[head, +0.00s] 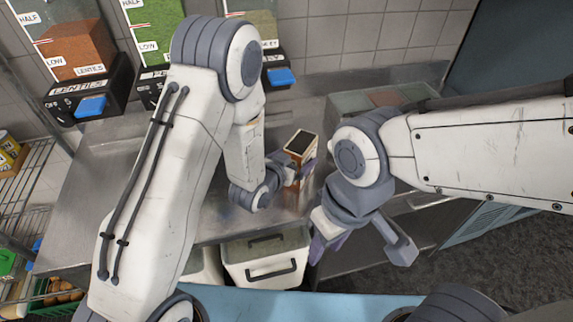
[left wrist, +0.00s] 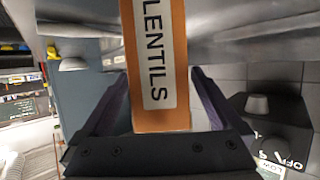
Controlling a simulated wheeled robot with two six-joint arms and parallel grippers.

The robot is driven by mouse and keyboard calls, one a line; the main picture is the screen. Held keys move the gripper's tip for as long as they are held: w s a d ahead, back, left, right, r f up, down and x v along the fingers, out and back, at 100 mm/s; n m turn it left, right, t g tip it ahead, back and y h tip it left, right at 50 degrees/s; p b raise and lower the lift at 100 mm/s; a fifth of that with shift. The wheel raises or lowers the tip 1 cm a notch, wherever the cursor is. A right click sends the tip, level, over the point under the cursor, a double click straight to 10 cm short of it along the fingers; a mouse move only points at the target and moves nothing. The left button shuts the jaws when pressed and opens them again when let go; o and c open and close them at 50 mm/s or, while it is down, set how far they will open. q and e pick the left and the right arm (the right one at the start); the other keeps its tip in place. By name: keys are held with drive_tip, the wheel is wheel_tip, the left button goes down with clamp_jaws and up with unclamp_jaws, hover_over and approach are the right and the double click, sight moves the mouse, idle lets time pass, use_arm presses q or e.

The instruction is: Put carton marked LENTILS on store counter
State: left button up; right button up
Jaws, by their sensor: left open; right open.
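The carton marked LENTILS (head: 301,143) is orange-brown with a dark top and stands on the steel counter (head: 100,190). In the left wrist view the carton (left wrist: 178,118) shows its white label, upright between the fingers of my left gripper (left wrist: 158,90), with a gap on each side. My left gripper (head: 290,172) is open around the carton and partly hidden by its own wrist in the head view. My right gripper (head: 362,245) is open and empty, in front of the counter to the right of the carton. I cannot tell whether this counter is the store counter.
A dispenser labelled LENTILS (head: 85,90) and others stand along the tiled wall. White bins (head: 265,262) with dark handles sit below the counter's front edge. A wire rack (head: 25,190) stands at the left. The counter's left part is clear.

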use_arm(q)
drive_tip(key=shift+v, duration=0.95)
drive_tip(key=s+a+r+m+g+y+p, duration=0.1)
drive_tip(key=s+r+g+y+p, duration=0.1)
drive_tip(key=s+r+g+p, duration=0.4)
drive_tip(key=s+a+r+m+g+y+p, duration=0.1)
drive_tip(key=s+r+g+p, duration=0.5)
drive_tip(key=s+r, duration=1.1)
drive_tip(key=s+a+y, duration=0.1)
drive_tip(key=s+y, duration=0.1)
drive_tip(key=s, duration=0.4)
drive_tip(key=shift+s+r, duration=0.2)
drive_tip(key=shift+s, duration=0.1)
drive_tip(key=shift+a, duration=0.15)
